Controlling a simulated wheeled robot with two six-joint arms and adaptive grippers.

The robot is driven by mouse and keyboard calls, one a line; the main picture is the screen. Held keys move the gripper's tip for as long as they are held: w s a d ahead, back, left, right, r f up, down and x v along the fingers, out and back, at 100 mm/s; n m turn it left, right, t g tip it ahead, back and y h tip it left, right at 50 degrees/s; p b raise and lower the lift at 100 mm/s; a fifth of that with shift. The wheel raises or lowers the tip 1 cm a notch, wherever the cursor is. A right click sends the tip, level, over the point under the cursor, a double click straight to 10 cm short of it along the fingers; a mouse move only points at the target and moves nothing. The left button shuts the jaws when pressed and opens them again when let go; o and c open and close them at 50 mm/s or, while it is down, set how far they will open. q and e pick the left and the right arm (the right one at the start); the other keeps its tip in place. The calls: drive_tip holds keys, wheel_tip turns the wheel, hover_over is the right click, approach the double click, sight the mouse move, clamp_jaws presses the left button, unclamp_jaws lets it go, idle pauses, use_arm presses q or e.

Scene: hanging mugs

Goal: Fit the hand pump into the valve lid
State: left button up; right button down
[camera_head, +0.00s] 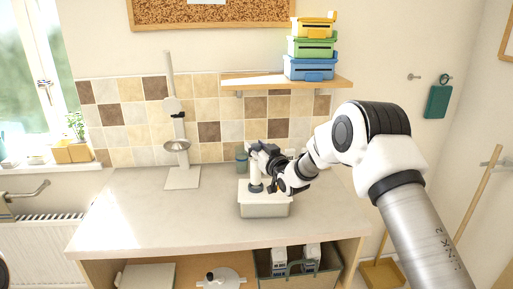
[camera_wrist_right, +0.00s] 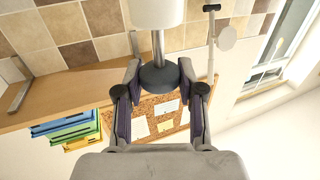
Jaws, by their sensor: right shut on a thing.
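My right gripper (camera_head: 263,157) is above a white box with a pale lid (camera_head: 265,203) on the worktop. Its two fingers (camera_wrist_right: 159,82) close around the dark round top of the hand pump (camera_wrist_right: 158,76). The pump's thin metal rod and white cylinder show in the right wrist view, which is upside down. In the head view the white pump body (camera_head: 255,174) stands roughly upright below the gripper, over a dark round part of the lid (camera_head: 256,188). I cannot tell whether it is seated there. My left gripper is not in view.
A metal stand with a round dish (camera_head: 177,147) is at the left on the worktop (camera_head: 130,215). A jar (camera_head: 241,160) is behind the box. A wall shelf (camera_head: 265,80) holds stacked coloured boxes (camera_head: 311,68). The front of the worktop is clear.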

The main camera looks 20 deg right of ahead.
idle(0.4)
drive_tip(key=shift+b, duration=0.75)
idle(1.2)
drive_tip(key=shift+f+b, duration=1.05)
drive_tip(key=shift+f, duration=0.25)
drive_tip(key=c, duration=0.6)
unclamp_jaws()
drive_tip(key=shift+c, duration=0.2)
drive_tip(key=shift+s, duration=0.1)
drive_tip(key=s, duration=1.2)
drive_tip(key=shift+d, duration=0.45)
